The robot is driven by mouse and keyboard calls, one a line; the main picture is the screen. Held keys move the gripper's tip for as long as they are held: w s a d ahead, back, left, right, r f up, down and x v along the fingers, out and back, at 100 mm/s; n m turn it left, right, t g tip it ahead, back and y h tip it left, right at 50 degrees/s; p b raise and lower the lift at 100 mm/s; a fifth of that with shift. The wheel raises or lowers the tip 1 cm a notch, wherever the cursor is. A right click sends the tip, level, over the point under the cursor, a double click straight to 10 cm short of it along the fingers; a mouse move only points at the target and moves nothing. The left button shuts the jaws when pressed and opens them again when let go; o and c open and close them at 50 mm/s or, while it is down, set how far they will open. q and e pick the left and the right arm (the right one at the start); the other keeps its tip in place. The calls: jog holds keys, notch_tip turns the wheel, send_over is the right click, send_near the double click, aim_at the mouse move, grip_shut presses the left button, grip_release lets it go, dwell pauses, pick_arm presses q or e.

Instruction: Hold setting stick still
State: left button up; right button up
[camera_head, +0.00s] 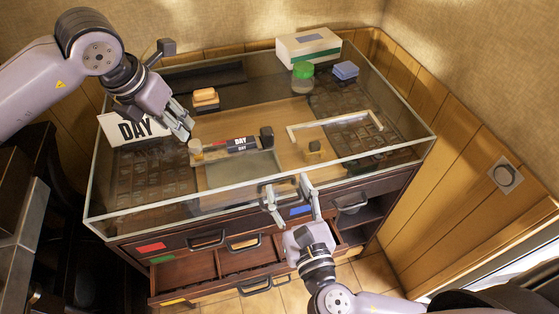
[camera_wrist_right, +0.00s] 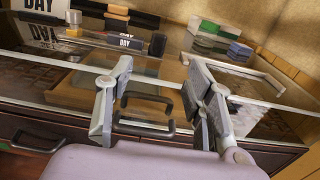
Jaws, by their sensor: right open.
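A dark stick-like bar (camera_head: 232,145) with a red part and a white DAY label lies on the case top, between a small tan cylinder (camera_head: 195,149) and a black block (camera_head: 266,138). It also shows in the right wrist view (camera_wrist_right: 107,40). I take it for the setting stick. My left gripper (camera_head: 187,130) is above and just left of the bar, by the tan cylinder; whether its fingers touch anything is unclear. My right gripper (camera_head: 289,184) is open and empty at the case's front edge, apart from the bar. Its fingers also show in the right wrist view (camera_wrist_right: 158,72).
A DAY card (camera_head: 131,128), orange blocks (camera_head: 205,97), a green-lidded jar (camera_head: 303,72), blue blocks (camera_head: 345,70) and a white box (camera_head: 308,47) stand around the top. A pale angled frame (camera_head: 333,123) lies at right. Drawers with handles (camera_head: 207,239) are below.

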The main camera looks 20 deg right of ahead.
aim_at(269, 137)
jog(key=w, duration=1.6)
jog(key=shift+w+a, duration=0.15)
jog(key=shift+a, duration=0.1)
jog(key=shift+c, duration=0.4)
